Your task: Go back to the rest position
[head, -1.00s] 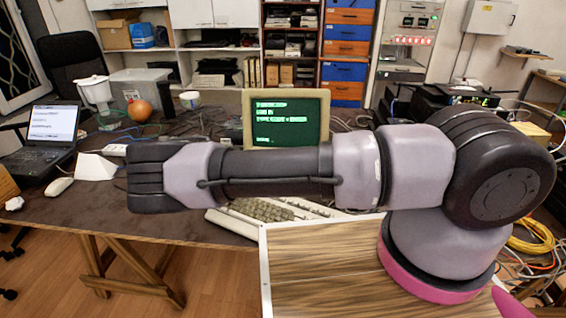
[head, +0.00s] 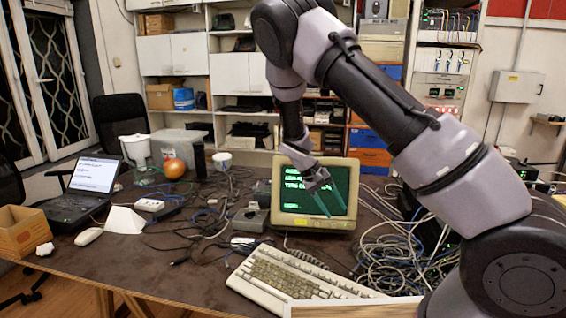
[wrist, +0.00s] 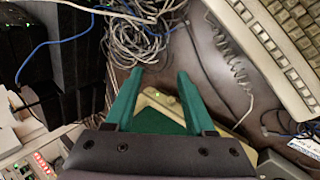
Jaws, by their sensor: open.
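My gripper (head: 326,203) hangs in front of the green-text monitor (head: 287,212) in the head view, with my arm raised and bent at the elbow above it. In the wrist view the two green fingers of my gripper (wrist: 154,88) stand apart with nothing between them. The beige edge of the monitor (wrist: 160,103) shows below and between the fingers. I cannot tell the exact gap between the fingertips and the screen.
A beige keyboard (head: 290,278) lies in front of the monitor. Tangled cables (head: 395,255) cover the table (head: 110,262) to its right.

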